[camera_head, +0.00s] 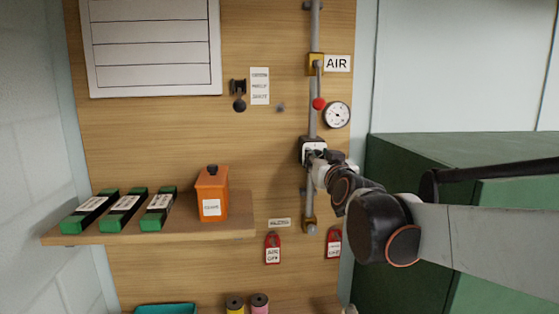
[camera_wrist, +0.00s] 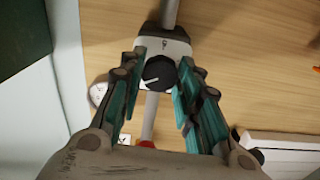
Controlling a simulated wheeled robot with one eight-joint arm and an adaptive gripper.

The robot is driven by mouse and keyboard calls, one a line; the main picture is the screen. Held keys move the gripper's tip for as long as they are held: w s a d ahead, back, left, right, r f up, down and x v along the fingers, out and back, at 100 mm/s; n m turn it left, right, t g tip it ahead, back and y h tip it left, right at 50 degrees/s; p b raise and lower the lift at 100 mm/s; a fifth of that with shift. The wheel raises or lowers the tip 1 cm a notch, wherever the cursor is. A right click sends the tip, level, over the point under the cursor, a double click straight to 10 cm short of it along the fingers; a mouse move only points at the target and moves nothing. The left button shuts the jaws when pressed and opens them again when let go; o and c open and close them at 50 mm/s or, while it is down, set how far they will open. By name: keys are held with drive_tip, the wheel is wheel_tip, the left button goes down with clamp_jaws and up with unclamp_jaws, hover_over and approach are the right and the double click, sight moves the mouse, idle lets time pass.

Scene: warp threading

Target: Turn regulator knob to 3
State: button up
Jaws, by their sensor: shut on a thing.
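The regulator knob (camera_wrist: 159,75) is a round black knob with a pale pointer line, on a light regulator body (camera_wrist: 163,44) in the wrist view. My gripper (camera_wrist: 159,82) has its two teal-lined fingers on either side of the knob and is shut on it. The pointer line lies toward the lower left in the wrist view. A small mark shows on the body above the knob, too small to read surely. In the head view the regulator (camera_head: 313,148) sits on the grey pipe, and my gripper (camera_head: 318,160) hides most of its front.
A round gauge (camera_head: 336,115), a red ball (camera_head: 318,104) and an AIR label (camera_head: 337,63) are above the regulator. Red tags (camera_head: 273,249) hang below. A shelf (camera_head: 200,233) at left bears an orange container (camera_head: 211,192) and several green boxes. A green cabinet (camera_head: 420,160) stands at right.

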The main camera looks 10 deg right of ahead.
drive_tip(key=o, duration=1.1)
drive_tip(key=s, duration=1.2)
drive_tip(key=shift+f, duration=0.1)
drive_tip(key=s+f+g+b, duration=0.3)
drive_tip(key=s+f+b, duration=0.4)
drive_tip(key=f, duration=1.1)
drive_tip(key=s+f+g+b, duration=0.4)
drive_tip(key=s+f+b, duration=0.3)
drive_tip(key=f+b, duration=0.5)
drive_tip(key=s+f+g+b, duration=0.3)
drive_tip(key=s+f+b, duration=0.4)
drive_tip(key=f, duration=1.7)
drive_tip(key=shift+s+f+n+g+b, duration=0.1)
drive_tip(key=shift+s+n+g+b, duration=0.3)
drive_tip(key=shift+b, duration=0.95)
